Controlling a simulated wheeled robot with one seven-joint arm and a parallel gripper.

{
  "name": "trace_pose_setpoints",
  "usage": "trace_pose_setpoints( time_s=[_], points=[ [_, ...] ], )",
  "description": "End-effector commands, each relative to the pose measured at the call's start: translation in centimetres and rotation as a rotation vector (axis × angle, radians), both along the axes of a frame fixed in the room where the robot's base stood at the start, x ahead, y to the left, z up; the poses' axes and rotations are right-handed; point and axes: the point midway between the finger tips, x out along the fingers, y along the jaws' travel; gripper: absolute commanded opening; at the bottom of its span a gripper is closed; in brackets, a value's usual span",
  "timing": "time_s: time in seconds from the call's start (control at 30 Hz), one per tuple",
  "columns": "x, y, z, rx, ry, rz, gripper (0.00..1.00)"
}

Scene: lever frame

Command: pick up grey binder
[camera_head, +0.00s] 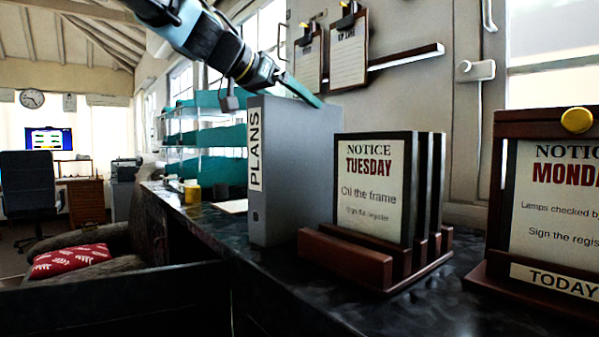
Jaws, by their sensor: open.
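The grey binder (300,165) stands upright on the dark counter, its spine marked PLANS facing me. My gripper (312,98) is at the end of my blue arm, which comes in from the top left. Its teal fingers reach down to the right, over or just behind the binder's top edge. I see the fingers nearly edge-on, so the gap between them is hard to make out. No thing shows held in them. I cannot tell whether they touch the binder.
A wooden rack (372,262) with several notice boards, TUESDAY in front, stands close right of the binder. A MONDAY notice stand (535,285) is at the far right. Teal trays (215,140) and a yellow jar (192,192) are behind on the left. Clipboards hang on the wall.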

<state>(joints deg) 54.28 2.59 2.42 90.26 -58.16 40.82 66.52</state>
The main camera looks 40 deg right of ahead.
Motion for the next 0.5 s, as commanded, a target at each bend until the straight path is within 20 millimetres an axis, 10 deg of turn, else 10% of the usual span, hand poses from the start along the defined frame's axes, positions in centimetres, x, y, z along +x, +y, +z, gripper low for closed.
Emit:
trace_pose_setpoints(
  time_s=[0.5],
  points=[
    [-0.02,-1.46,-0.63,-0.001,-0.001,0.0,0.88]
  ],
)
